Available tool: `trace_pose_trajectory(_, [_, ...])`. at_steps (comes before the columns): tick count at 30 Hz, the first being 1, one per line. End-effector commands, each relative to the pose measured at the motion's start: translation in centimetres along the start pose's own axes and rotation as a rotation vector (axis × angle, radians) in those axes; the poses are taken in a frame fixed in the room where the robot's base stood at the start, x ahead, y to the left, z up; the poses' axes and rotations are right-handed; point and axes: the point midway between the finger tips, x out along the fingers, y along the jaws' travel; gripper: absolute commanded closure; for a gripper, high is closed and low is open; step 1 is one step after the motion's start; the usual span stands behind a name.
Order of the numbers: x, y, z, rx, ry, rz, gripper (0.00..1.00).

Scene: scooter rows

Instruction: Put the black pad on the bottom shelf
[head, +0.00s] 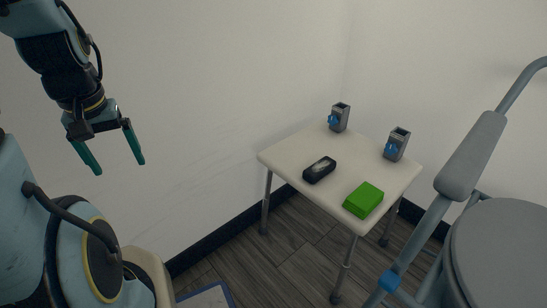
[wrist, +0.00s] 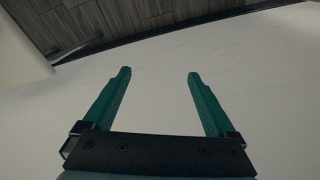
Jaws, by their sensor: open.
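My gripper (head: 119,166) hangs open and empty at the upper left in the head view, in front of the wall and well apart from the table. In the wrist view its two green fingers (wrist: 158,73) are spread with nothing between them. I cannot make out a bottom shelf in either view.
A green block (head: 363,200) lies at the table's front. Two grey holders with blue parts stand at the back (head: 340,117) and right (head: 397,145). A grey tubular frame with a rounded seat-like part (head: 500,250) fills the right side. A blue-edged panel (head: 207,297) shows at the bottom.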

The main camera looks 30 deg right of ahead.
Motion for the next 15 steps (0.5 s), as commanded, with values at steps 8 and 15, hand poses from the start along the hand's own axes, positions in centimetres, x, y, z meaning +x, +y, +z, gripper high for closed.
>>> trace_pose_trajectory(8, [2.7, 4.0, -3.5, 0.153, 0.110, -0.008, 0.09])
trace_pose_trajectory(15, [6.0, 12.8, -6.9, 0.397, 0.292, 0.044, 0.09])
